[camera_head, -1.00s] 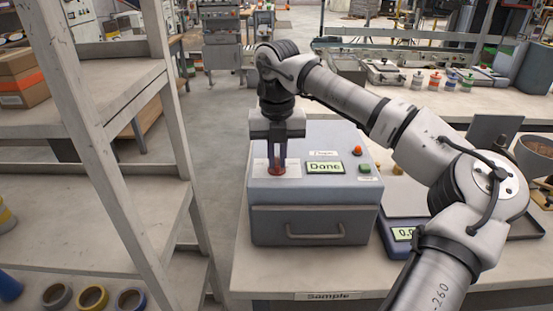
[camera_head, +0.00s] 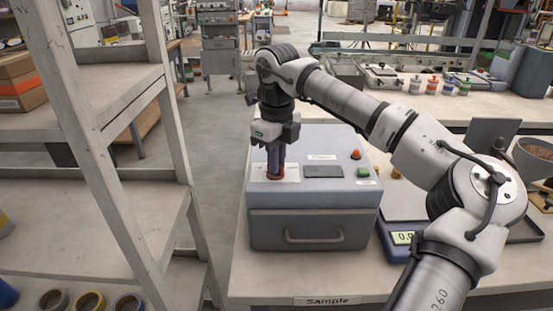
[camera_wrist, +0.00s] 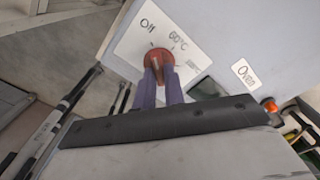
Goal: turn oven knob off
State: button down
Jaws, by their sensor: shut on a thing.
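The oven (camera_head: 310,215) is a grey box on the table, with a drawer handle on its front. Its red knob (camera_head: 276,178) sits on a white plate on the sloped top. In the wrist view the knob (camera_wrist: 158,58) lies below the marks "Off" and "60°C". My gripper (camera_head: 275,170) points down with its purple fingers shut on the knob; it also shows in the wrist view (camera_wrist: 160,75). The fingers partly hide the knob, and I cannot tell exactly which mark it points to. The oven's display (camera_head: 323,171) is dark.
A red-orange button (camera_head: 355,154) and a green button (camera_head: 363,172) are right of the display. A scale (camera_head: 405,235) stands right of the oven. A tall shelf (camera_head: 100,150) with tape rolls stands left, across a floor gap.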

jog(key=shift+n, duration=0.6)
jog(key=c, duration=1.5)
grip_release()
jog(key=shift+r, duration=0.15)
notch_tip(320, 180, up, 14)
jog(key=shift+f+b, duration=0.2)
jog(key=shift+b, duration=0.55)
